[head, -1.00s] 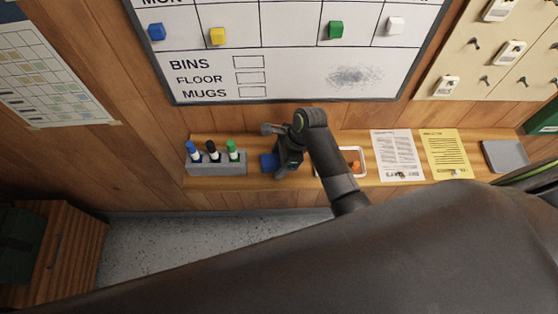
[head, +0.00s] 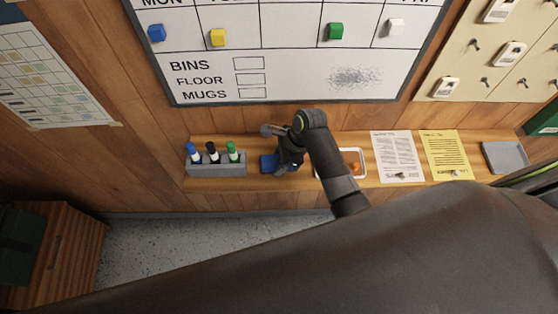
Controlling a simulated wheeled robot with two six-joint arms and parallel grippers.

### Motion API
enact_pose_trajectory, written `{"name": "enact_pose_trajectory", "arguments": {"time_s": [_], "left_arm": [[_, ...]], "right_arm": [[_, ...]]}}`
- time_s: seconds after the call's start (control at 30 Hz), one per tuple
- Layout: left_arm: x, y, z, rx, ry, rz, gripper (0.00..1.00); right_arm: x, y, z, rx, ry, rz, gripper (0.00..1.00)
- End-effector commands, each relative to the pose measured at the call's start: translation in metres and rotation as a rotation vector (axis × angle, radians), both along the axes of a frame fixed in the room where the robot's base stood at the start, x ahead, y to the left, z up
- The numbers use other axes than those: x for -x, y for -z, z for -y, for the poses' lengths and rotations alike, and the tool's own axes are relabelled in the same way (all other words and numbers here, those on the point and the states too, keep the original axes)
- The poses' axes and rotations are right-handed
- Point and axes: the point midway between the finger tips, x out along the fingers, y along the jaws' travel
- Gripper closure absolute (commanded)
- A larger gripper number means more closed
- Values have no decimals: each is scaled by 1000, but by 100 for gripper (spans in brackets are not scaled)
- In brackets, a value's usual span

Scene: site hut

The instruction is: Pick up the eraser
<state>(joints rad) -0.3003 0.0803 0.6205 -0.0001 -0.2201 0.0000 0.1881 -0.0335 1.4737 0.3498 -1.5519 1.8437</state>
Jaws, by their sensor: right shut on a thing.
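The eraser (head: 268,163) is a dark blue block on the wooden shelf, just right of the marker holder. Part of it is hidden by my right gripper (head: 282,167), which comes down over it from the right. The gripper is shut on the eraser. I cannot tell whether the eraser is clear of the shelf. My left gripper is not in view.
A whiteboard (head: 300,75) with coloured magnets hangs above.

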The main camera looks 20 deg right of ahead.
Motion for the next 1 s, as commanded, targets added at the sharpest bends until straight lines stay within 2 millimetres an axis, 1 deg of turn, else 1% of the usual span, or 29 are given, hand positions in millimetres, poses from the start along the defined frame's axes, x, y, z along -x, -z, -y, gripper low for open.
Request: {"name": "enact_pose_trajectory", "arguments": {"time_s": [0.17, 0.4, 0.6, 0.73, 1.0], "left_arm": [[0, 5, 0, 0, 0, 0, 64], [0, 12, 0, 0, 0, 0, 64], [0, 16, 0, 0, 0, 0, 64], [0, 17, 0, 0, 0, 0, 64], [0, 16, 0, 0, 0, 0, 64]], "right_arm": [[-1, -18, 0, -1, 0, 6, 79], [-1, -62, 0, -1, -1, 6, 79], [-1, -92, 0, 0, 1, 4, 79], [-1, -100, 0, -1, 0, 2, 79], [0, -102, 0, 0, 0, 0, 79]]}}
